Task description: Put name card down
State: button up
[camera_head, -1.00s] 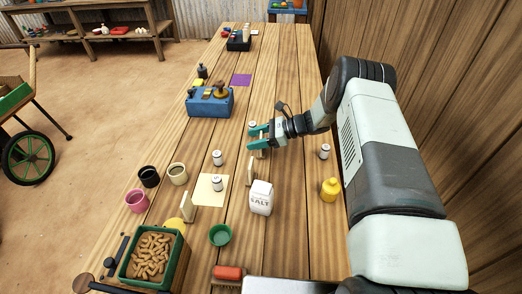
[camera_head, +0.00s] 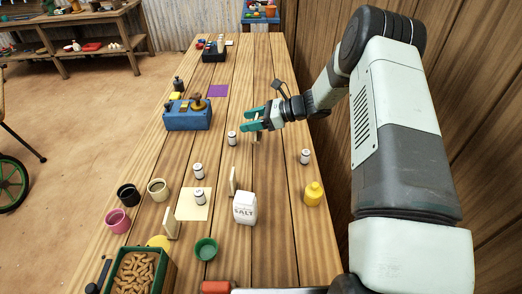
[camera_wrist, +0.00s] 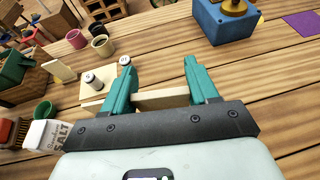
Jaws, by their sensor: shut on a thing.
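My gripper (camera_head: 254,119) is over the far right part of the plank table, with its teal fingers shut on a pale wooden name card (camera_wrist: 162,99). In the wrist view the card spans the gap between both fingers. In the head view only a small part of it shows below the fingers, and I cannot tell whether it touches the table. A similar pale card (camera_head: 233,181) stands on the table nearer the camera, and another (camera_head: 171,222) stands further left and nearer.
A white can (camera_head: 232,138) stands just left of my gripper, and another can (camera_head: 305,157) to the right. The blue scale (camera_head: 187,116) is to the left. A salt bag (camera_head: 244,209) and yellow bottle (camera_head: 313,194) stand nearer.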

jog(key=w+d+m+t, duration=0.1)
jog(key=d+m+t, duration=0.2)
jog(key=d, duration=0.4)
jog(key=shift+h, duration=0.4)
jog(key=shift+f, duration=5)
jog(key=shift+f, duration=0.15)
jog(key=o, duration=1.3)
jog(key=shift+o, duration=0.2)
